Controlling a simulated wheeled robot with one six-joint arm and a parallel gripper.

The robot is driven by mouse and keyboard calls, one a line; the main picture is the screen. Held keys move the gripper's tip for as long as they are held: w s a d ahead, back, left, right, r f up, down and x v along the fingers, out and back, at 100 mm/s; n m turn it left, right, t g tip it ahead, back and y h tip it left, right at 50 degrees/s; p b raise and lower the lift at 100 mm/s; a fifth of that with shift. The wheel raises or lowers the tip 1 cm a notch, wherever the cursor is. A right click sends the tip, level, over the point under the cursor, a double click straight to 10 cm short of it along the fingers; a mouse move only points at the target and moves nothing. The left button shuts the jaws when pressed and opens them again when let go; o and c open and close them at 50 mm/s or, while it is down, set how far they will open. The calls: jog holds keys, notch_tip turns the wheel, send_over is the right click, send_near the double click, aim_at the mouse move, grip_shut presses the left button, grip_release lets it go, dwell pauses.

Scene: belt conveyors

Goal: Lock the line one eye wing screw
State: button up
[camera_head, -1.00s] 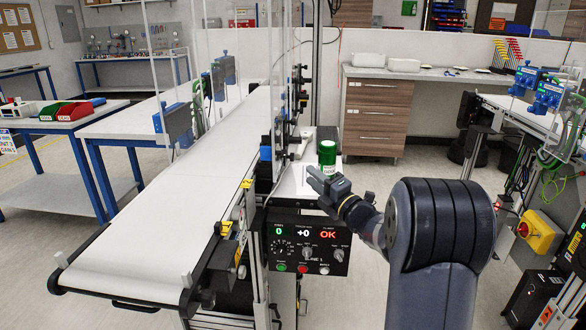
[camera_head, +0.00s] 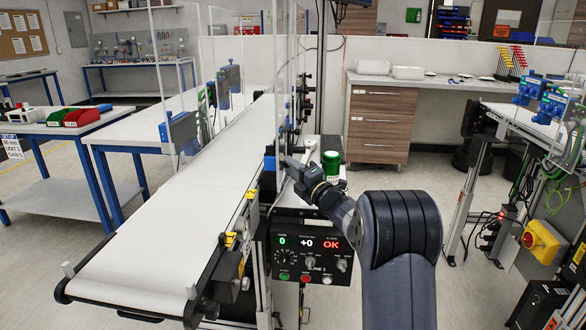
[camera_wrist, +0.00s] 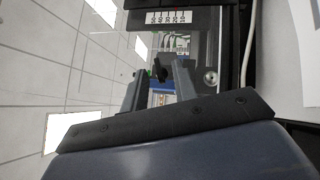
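The line one eye, a small blue block (camera_head: 269,158), sits on the conveyor's right side beside the clear guard. My gripper (camera_head: 288,163) is just right of it, pointing left toward the post. In the wrist view my gripper (camera_wrist: 157,75) has its two fingers apart. A small dark winged knob (camera_wrist: 160,69), which looks like the wing screw, shows between and just beyond the fingertips. I cannot tell whether either finger touches it. The screw is too small or hidden to make out in the head view.
A green-capped container (camera_head: 331,164) stands on the small shelf right of my gripper. The control box (camera_head: 310,255) below shows green 0, white +0 and red OK. A numbered scale plate (camera_wrist: 168,17) lies beyond the fingers. The conveyor belt (camera_head: 170,225) is empty.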

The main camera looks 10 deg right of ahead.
grip_shut()
